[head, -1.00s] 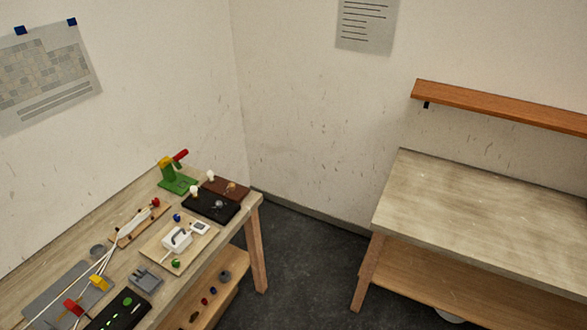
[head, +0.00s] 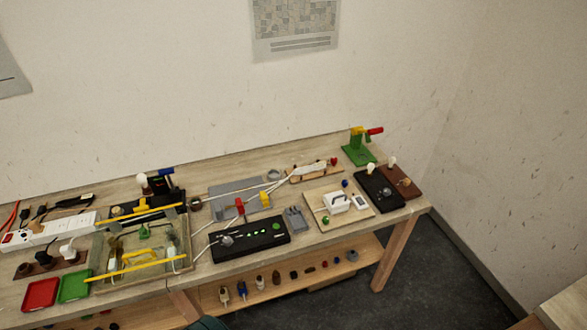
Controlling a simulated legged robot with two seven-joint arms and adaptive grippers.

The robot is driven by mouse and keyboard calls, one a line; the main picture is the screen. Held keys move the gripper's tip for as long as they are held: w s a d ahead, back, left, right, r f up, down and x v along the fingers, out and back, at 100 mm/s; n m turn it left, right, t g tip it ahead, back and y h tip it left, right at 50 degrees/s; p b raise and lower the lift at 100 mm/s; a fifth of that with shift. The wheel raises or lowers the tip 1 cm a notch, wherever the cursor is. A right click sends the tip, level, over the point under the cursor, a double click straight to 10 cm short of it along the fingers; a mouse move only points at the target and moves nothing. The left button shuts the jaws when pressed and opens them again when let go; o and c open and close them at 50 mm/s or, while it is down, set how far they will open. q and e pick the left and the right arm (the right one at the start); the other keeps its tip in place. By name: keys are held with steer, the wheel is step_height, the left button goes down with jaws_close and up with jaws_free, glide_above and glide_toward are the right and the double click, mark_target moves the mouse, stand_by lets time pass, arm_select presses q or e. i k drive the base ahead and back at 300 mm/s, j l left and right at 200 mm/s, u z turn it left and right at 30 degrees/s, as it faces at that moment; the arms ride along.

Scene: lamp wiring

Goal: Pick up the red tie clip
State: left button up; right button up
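A small red clip (head: 240,207), which looks like the red tie clip, stands on the grey plate (head: 222,190) near the middle of the workbench in the head view. White cables run past it, and a yellow clip (head: 266,200) is just to its right. At this size I cannot tell whether the red clip grips a cable. Neither of my grippers is in view.
The workbench (head: 225,172) is crowded. Left are a tray with yellow bars (head: 150,265), a red dish (head: 40,294) and a green dish (head: 75,286). A green press (head: 358,154) stands right.

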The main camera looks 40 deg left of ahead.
mark_target(240, 207)
steer(key=u, duration=1.95)
steer(key=i+j+z, duration=0.15)
steer(key=i+z, duration=0.3)
steer(key=i+j+z, duration=0.25)
steer(key=z, duration=0.2)
